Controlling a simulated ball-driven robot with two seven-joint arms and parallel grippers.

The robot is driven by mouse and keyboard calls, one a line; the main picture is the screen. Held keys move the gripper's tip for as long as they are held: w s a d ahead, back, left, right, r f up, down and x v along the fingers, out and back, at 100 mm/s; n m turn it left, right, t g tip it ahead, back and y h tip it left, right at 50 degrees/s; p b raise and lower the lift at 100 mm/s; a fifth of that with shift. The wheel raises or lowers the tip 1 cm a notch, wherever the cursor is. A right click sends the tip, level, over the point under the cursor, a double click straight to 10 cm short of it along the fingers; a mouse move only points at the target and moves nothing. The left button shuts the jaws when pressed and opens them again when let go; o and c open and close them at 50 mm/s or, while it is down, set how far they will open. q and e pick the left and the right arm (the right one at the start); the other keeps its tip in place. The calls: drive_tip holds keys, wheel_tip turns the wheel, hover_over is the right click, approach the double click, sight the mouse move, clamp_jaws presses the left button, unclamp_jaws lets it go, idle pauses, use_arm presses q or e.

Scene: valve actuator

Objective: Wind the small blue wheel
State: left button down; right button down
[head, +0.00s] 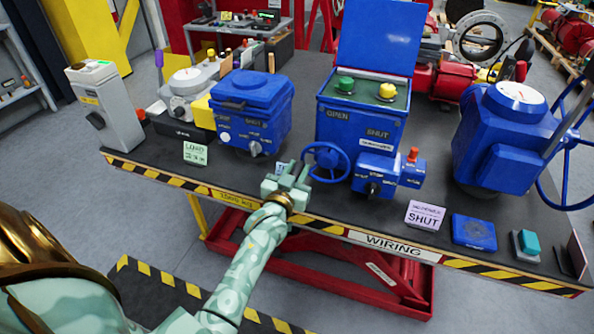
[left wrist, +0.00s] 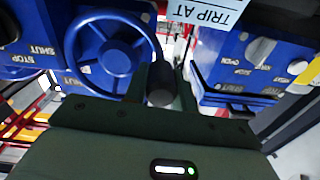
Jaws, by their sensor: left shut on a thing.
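The small blue wheel (head: 327,162) stands on the front of the blue actuator box (head: 363,115), near the front edge of the bench. In the left wrist view the wheel (left wrist: 106,52) fills the upper left, with its spokes and rim showing. A dark round handle (left wrist: 160,94) sits by the wheel's right side. My left gripper (head: 292,176) is at the left of the wheel. In the left wrist view its fingers (left wrist: 162,82) are on either side of the handle, shut on it. The fingertips are partly hidden behind the handle. My right gripper is not in view.
A smaller blue unit (head: 249,105) with a knob stands left of the wheel. A blue switch block (head: 375,176) is close on its right. A large blue actuator (head: 503,135) stands at the right. Signs (head: 425,215) stand along the striped bench edge.

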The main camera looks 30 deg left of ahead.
use_arm(q)
drive_tip(key=shift+f, duration=0.15)
drive_tip(key=shift+f+n+p, duration=0.2)
drive_tip(key=shift+n+p, duration=0.3)
drive_tip(key=shift+n, duration=0.2)
drive_tip(key=n, duration=0.1)
drive_tip(key=f+n+p, duration=0.1)
drive_tip(key=shift+d+f+n, duration=0.15)
drive_tip(key=shift+d+n, duration=0.15)
drive_tip(key=n, duration=0.1)
drive_tip(key=f+n, duration=0.1)
drive_tip(key=shift+w+d+f+n+p, duration=0.15)
drive_tip(key=shift+d+n+p, duration=0.15)
drive_tip(key=shift+d+p, duration=0.1)
drive_tip(key=n, duration=0.1)
drive_tip(key=d+f+n, duration=0.1)
drive_tip(key=shift+w+n, duration=0.1)
drive_tip(key=shift+n, duration=0.3)
drive_tip(key=n, duration=0.1)
drive_tip(key=d+n, duration=0.1)
drive_tip(key=shift+w+d+f+n, duration=0.1)
drive_tip(key=shift+w+f+n, duration=0.05)
drive_tip(key=shift+f+n, duration=0.2)
drive_tip(key=shift+w+d+f+n, duration=0.15)
drive_tip(key=shift+d+n, duration=0.35)
drive_tip(key=shift+n, duration=0.5)
drive_tip(key=shift+w+d+f+n, duration=0.15)
drive_tip(key=shift+d+n, duration=0.35)
drive_tip(key=shift+n, duration=0.45)
drive_tip(key=shift+s, duration=0.1)
